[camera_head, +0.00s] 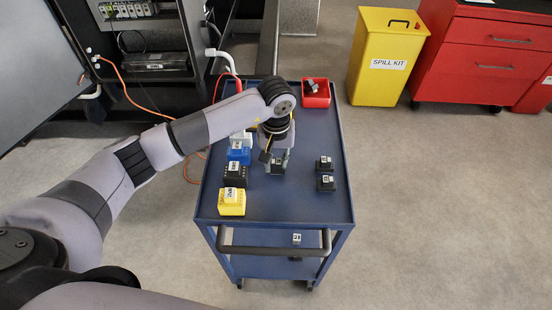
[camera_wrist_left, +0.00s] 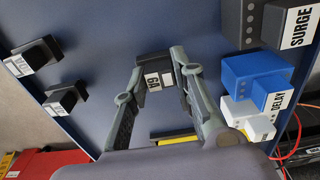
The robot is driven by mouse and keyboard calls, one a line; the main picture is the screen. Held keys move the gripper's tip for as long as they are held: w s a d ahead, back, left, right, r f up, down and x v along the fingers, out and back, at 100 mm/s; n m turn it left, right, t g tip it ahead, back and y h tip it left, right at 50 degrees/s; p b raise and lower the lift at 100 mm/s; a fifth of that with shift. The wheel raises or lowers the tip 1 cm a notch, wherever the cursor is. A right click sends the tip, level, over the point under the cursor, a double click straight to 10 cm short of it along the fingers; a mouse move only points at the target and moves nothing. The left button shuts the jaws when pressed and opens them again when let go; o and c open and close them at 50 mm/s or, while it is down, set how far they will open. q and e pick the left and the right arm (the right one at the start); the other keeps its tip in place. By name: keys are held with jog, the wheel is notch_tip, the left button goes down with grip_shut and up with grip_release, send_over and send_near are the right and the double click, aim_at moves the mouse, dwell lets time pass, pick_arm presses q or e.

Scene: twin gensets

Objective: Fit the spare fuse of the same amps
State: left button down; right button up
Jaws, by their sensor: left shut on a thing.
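My left gripper (camera_head: 277,160) points down over the blue cart top. It is shut on a small black fuse (camera_head: 278,168), which also shows between the fingers in the left wrist view (camera_wrist_left: 153,70). The fuse's white label looks like 6A, but is small. I cannot tell whether the fuse rests on the cart or is just above it. Two more black fuses with white labels, a far one (camera_head: 325,163) and a near one (camera_head: 326,183), stand apart to the right; their ratings are not clear. My right gripper is not in view.
On the cart's (camera_head: 287,208) left side stand a yellow block (camera_head: 232,203), a black block (camera_head: 235,174) and blue and white ones. A red bin (camera_head: 316,96) is at the back right. An open cabinet (camera_head: 150,45) stands upper left. The cart's front right is clear.

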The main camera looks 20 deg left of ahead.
aim_at(276, 163)
pick_arm(q)
jog(key=shift+f, duration=0.2)
jog(key=c, duration=1.3)
grip_release()
jog(key=shift+c, duration=0.2)
jog(key=shift+r, duration=0.1)
jog(key=shift+r, duration=0.4)
notch_tip(276, 163, up, 12)
jog(key=b, duration=0.2)
jog(key=shift+s+f, duration=0.2)
jog(key=shift+f, duration=0.05)
